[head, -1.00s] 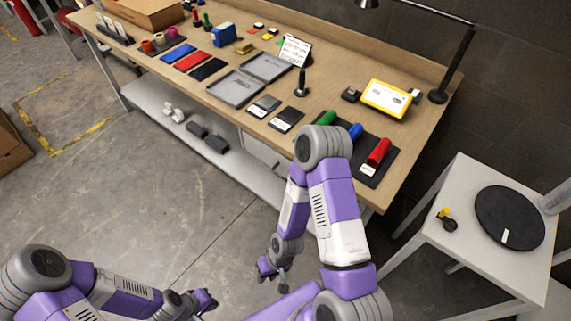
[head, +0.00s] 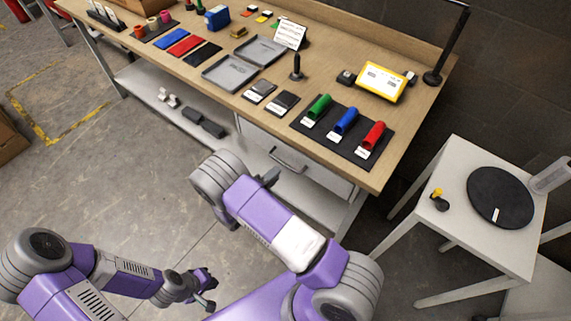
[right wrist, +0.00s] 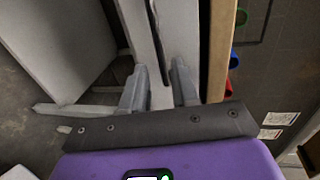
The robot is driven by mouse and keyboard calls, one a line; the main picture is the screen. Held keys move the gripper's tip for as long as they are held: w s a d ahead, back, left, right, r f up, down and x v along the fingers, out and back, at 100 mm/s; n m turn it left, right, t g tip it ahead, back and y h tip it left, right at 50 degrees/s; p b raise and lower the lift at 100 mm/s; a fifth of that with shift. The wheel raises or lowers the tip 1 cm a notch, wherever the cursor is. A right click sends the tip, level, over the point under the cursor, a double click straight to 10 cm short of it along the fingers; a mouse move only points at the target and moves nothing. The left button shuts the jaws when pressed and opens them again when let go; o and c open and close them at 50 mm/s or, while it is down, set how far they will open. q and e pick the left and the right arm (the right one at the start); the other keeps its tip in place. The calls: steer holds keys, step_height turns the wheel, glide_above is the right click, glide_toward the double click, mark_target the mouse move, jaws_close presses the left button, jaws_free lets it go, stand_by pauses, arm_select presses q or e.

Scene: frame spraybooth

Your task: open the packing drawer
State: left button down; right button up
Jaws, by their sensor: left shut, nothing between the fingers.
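The packing drawer (head: 325,182) is a light grey front under the right part of the workbench in the head view, with a bar handle (head: 288,160) on its face. It looks closed. My right gripper (head: 268,178) is mostly hidden behind my own arm, with its tip a little left of and below the handle. In the right wrist view my right gripper (right wrist: 161,82) has its two fingers apart, pointing at a pale panel with a dark narrow bar. I cannot tell whether they touch it. My left gripper (head: 209,293) is shut and empty, low over the floor.
The wooden workbench (head: 225,100) carries trays, cards and a dark mat with green, blue and red cylinders (head: 374,134). A white lower shelf (head: 150,84) holds dark blocks. A white stool (head: 450,225) with a black disc stands right. The floor before the bench is open.

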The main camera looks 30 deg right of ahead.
mark_target(286, 165)
steer(key=b+x, duration=0.1)
steer(key=x, duration=0.6)
steer(key=shift+w+d, duration=0.1)
steer(key=shift+d, duration=0.1)
jaws_close()
